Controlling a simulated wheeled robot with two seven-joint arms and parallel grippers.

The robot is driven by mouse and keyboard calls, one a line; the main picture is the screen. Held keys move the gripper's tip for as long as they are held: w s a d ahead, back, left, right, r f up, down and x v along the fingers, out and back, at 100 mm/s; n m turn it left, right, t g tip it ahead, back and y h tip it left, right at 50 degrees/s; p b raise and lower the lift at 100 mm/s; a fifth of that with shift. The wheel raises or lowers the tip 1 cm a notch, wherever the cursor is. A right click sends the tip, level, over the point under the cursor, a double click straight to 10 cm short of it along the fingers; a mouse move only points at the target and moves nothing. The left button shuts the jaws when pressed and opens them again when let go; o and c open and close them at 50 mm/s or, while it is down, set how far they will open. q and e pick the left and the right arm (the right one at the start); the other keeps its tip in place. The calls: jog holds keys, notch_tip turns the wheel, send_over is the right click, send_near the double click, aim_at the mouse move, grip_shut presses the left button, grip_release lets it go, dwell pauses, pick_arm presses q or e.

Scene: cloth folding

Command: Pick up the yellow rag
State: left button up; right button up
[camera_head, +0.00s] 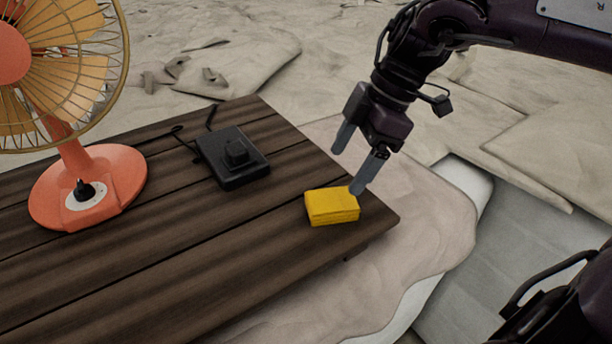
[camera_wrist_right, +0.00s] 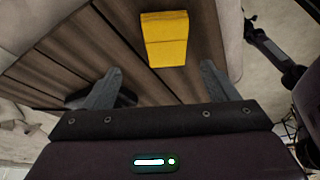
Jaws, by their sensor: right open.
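The yellow rag (camera_head: 331,207) is a folded, block-like bundle lying on the dark wooden table (camera_head: 200,260), near its right corner. My right gripper (camera_head: 352,163) is open just above and behind the rag. One fingertip overlaps the rag's right edge in the head view; I cannot tell whether it touches. In the right wrist view the rag (camera_wrist_right: 165,38) lies ahead of the fingers, between their lines, and the gripper (camera_wrist_right: 160,82) is empty. My left gripper is not in view.
An orange fan (camera_head: 95,185) stands at the table's left. A black device (camera_head: 232,158) with a cable lies left of the rag. The table's right edge is close to the rag. The table front is clear. Pale rumpled ground surrounds the table.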

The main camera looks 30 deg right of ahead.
aim_at(334, 198)
jog(key=shift+w+f, duration=0.1)
jog(key=shift+w, duration=0.05)
jog(key=shift+s+a+f, duration=0.15)
jog(key=shift+s+f, duration=0.05)
jog(key=shift+s+a+f+p, duration=0.25)
jog(key=shift+s+f+p, duration=0.05)
jog(key=shift+f, duration=0.25)
jog(key=shift+s+a+f+p, duration=0.2)
jog(key=shift+s+f+p, duration=0.1)
jog(key=shift+f, duration=0.25)
jog(key=x, duration=0.1)
jog(key=p+x, duration=0.1)
jog(key=x, duration=0.1)
jog(key=shift+w+d, duration=0.15)
jog(key=shift+w, duration=0.05)
jog(key=shift+w+a+f, duration=0.1)
jog(key=shift+a+f, duration=0.15)
jog(key=shift+f, duration=0.4)
jog(key=c, duration=1.1)
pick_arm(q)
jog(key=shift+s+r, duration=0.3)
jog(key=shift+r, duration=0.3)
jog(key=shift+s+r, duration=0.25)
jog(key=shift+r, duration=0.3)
pick_arm(e)
jog(key=shift+o, duration=0.2)
jog(key=shift+r, duration=0.1)
